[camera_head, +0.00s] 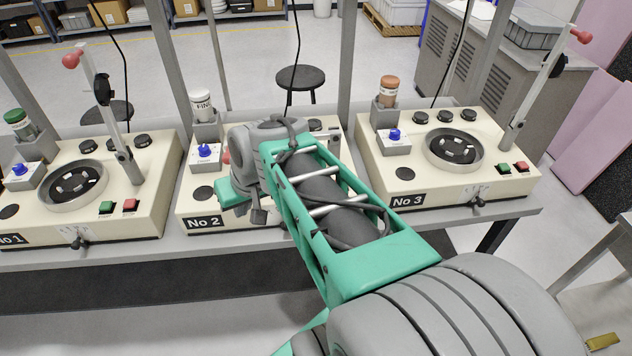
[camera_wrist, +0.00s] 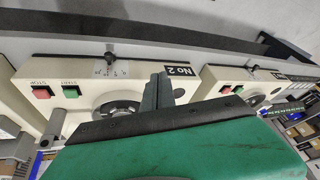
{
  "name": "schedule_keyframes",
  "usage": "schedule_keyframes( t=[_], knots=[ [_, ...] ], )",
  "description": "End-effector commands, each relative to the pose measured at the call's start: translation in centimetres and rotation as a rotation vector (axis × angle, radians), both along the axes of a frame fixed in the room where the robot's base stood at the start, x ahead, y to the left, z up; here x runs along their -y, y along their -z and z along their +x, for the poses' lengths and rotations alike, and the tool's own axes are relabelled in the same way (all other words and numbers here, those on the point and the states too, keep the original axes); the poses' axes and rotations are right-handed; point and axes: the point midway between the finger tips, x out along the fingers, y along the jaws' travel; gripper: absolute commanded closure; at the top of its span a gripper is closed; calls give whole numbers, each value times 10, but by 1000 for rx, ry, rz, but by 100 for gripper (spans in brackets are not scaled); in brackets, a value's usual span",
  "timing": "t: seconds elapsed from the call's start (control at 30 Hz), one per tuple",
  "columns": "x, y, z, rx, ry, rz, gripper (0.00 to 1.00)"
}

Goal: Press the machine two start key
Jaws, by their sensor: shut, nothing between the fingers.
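Machine two is the cream box labelled No 2 (camera_head: 203,222) in the middle of the bench, largely hidden behind my arm in the head view. Its green start key (camera_wrist: 72,90) shows in the wrist view, beside the red stop key (camera_wrist: 42,92). In the head view both keys are hidden by my arm. My gripper (camera_wrist: 160,91) is shut and empty. It is over the front of machine two, near the No 2 label and the round dial, to the right of the start key in the wrist view and apart from it.
Machine No 1 (camera_head: 142,170) stands on the left and machine No 3 (camera_head: 405,170) on the right, each with a raised red-knobbed lever. A small black front lever (camera_wrist: 110,57) juts from machine two. Grey upright posts (camera_head: 172,60) rise behind the bench.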

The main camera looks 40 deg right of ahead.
Motion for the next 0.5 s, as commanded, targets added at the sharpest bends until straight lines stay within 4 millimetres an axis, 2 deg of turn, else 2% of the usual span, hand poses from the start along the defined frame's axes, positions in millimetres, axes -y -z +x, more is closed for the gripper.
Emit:
schedule_keyframes(
  t=[0.03, 0.13, 0.2, 0.3, 0.4, 0.5],
  knots=[
    [37, -3, 15, 26, 86, 46, 100],
    [104, -5, 36, 116, 220, 135, 100],
    [150, -4, 40, 181, 308, 192, 100],
    [202, -6, 35, 266, 403, 253, 100],
    [233, -6, 27, 325, 462, 289, 100],
    [246, -6, 23, 352, 486, 306, 100]
  ],
)
